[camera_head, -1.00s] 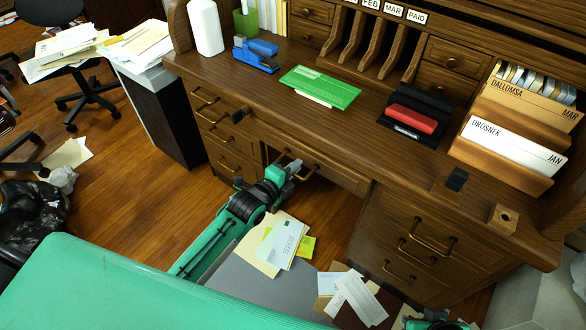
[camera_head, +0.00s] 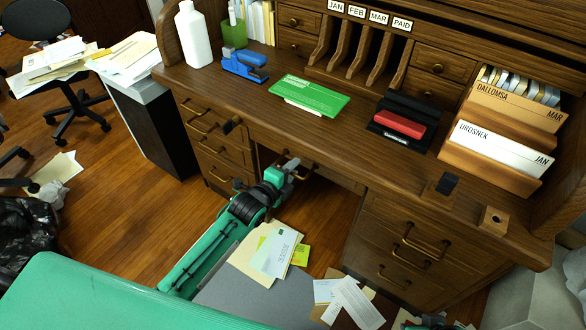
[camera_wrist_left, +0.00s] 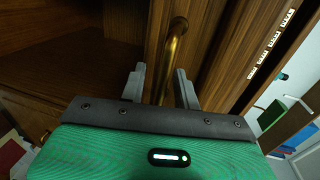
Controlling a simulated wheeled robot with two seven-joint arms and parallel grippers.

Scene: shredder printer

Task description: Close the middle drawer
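The middle drawer (camera_head: 338,175) is the wide wooden front under the desktop, above the knee space, with a brass handle. My left gripper (camera_head: 291,166) is at its left part, by the handle, and partly hides it. In the left wrist view the brass handle (camera_wrist_left: 174,58) passes between the two grey fingers of my left gripper (camera_wrist_left: 161,84). The fingers stand apart, with gaps showing beside the handle. How far the drawer stands out is hard to tell. Only a small part of my right gripper (camera_head: 432,320) shows at the bottom edge; its fingers are unclear.
Drawer stacks stand left (camera_head: 222,148) and right (camera_head: 405,245) of the knee space. A stapler (camera_head: 243,64), green booklet (camera_head: 310,95), white bottle (camera_head: 194,36) and card files (camera_head: 500,145) stand on the desktop. Papers (camera_head: 268,250) lie below, near my left arm.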

